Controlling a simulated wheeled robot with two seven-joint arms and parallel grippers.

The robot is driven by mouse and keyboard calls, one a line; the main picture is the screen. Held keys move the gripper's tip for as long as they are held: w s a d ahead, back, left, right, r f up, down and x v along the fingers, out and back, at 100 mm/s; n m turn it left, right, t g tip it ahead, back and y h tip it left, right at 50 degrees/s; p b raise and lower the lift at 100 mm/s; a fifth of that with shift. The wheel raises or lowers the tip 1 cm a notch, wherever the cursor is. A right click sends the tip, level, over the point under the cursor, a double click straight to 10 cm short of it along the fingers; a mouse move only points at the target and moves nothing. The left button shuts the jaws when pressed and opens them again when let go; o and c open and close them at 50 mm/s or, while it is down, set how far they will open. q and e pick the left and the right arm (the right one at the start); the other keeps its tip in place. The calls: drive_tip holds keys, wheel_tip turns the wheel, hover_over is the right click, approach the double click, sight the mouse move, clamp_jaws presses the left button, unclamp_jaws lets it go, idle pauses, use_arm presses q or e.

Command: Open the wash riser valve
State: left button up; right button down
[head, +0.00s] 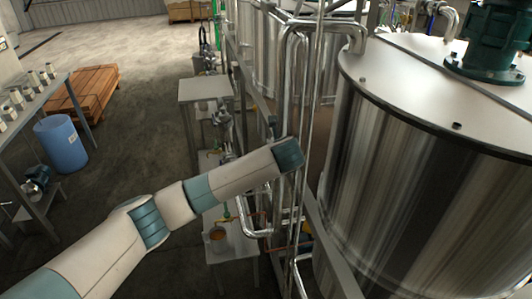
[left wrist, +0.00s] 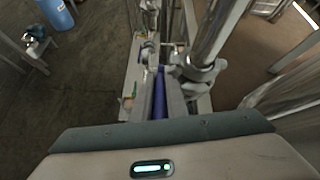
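My left arm reaches in from the left in the head view and ends in a teal wrist (head: 288,155) beside upright steel pipes (head: 288,95). The left gripper is hidden there. In the left wrist view, the two grey fingers of my left gripper (left wrist: 161,98) point away from the camera. A long blue handle-like part (left wrist: 160,92) lies between them. I cannot tell whether the fingers press on it. A steel pipe with a clamp-like fitting (left wrist: 200,72) stands just right of the fingers. The valve body is not clear. My right gripper is not in view.
A large steel tank (head: 420,170) stands close on the right, with a green motor (head: 490,45) on top. A grey stand (head: 205,88) and a low bench with an orange-filled cup (head: 217,233) lie beyond the arm. A blue bin (head: 62,145) stands left; the floor between is clear.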

use_arm(q)
drive_tip(key=o, duration=0.4)
drive_tip(key=shift+c, duration=0.2)
drive_tip(key=shift+s+r, duration=0.1)
drive_tip(key=shift+s, duration=0.05)
drive_tip(key=shift+s+d+r+b, duration=0.2)
drive_tip(key=shift+s+r+b, duration=0.1)
drive_tip(key=shift+s+b, duration=0.1)
drive_tip(key=v, duration=1.6)
drive_tip(key=shift+s+a, duration=0.1)
